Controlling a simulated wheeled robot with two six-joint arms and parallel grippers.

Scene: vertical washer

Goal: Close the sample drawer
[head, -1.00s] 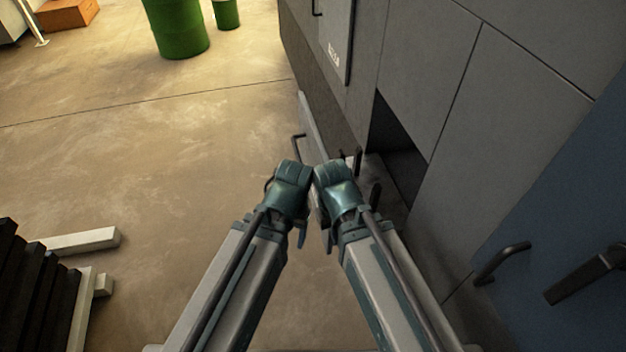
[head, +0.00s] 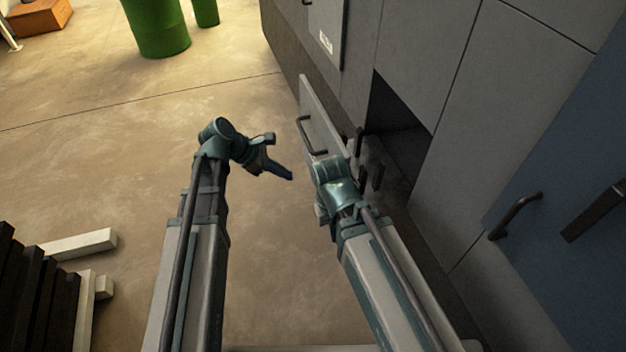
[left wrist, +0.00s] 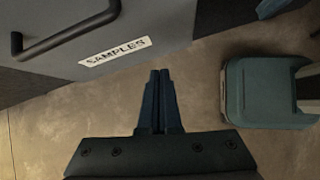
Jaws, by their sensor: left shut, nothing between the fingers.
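The sample drawer stands open from the grey cabinet. Its grey front panel with a dark bar handle shows in the head view (head: 327,130). In the left wrist view the drawer front (left wrist: 180,22) fills the upper left, with a "SAMPLES" label and the handle. My left gripper (head: 288,175) is shut and empty, on the floor side of the drawer front, apart from it in the head view. Its closed fingers also show in the left wrist view (left wrist: 160,78).
The grey cabinet (head: 425,60) has a dark opening (head: 395,120) behind the drawer. A blue panel with handles (head: 570,170) is at right. Green barrels (head: 158,28) stand far off. Dark stacked slats (head: 35,300) lie at lower left. The floor between is clear.

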